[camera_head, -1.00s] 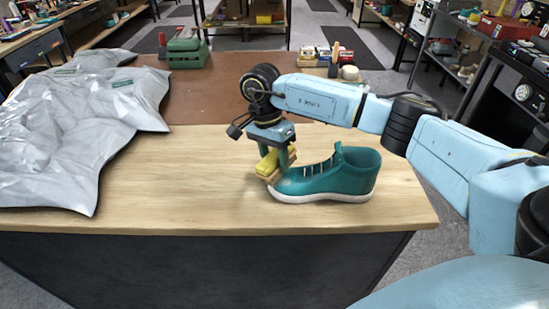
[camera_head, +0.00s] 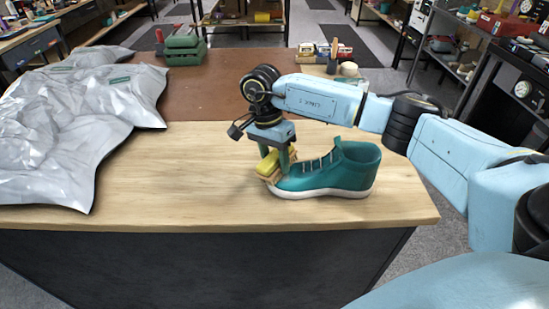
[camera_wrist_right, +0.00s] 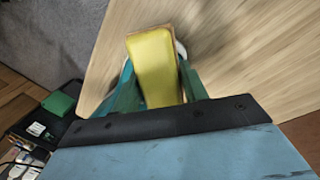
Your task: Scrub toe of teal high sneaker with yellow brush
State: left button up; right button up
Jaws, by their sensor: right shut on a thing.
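The teal high sneaker (camera_head: 335,170) with a white sole stands upright on the wooden table, its toe pointing left. My right gripper (camera_head: 274,160) is shut on the yellow brush (camera_head: 267,168), whose tan bristle side faces down at the sneaker's toe. The brush appears to touch the toe, though the exact contact is partly hidden. In the right wrist view the yellow brush back (camera_wrist_right: 154,66) sits between my two green fingers, with most of the sneaker hidden behind it. My left gripper is not in view.
A crumpled silver-grey bag (camera_head: 75,120) covers the left of the table (camera_head: 180,195). A green case (camera_head: 184,48) and small boxes (camera_head: 318,52) stand at the back.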

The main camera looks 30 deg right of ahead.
aim_at(274, 173)
jog(key=shift+s, duration=0.1)
jog(key=shift+s+a+r+p, duration=0.1)
jog(key=shift+s+a+p, duration=0.5)
jog(key=shift+s, duration=0.2)
jog(key=shift+s+a, duration=0.6)
jog(key=shift+s, duration=0.15)
jog(key=shift+f, duration=0.3)
jog(key=shift+w+d+f+b, duration=0.15)
jog(key=shift+w+d+b, duration=0.65)
jog(key=shift+w+b, duration=0.3)
jog(key=shift+w+d+b, duration=0.45)
jog(key=shift+b, duration=0.05)
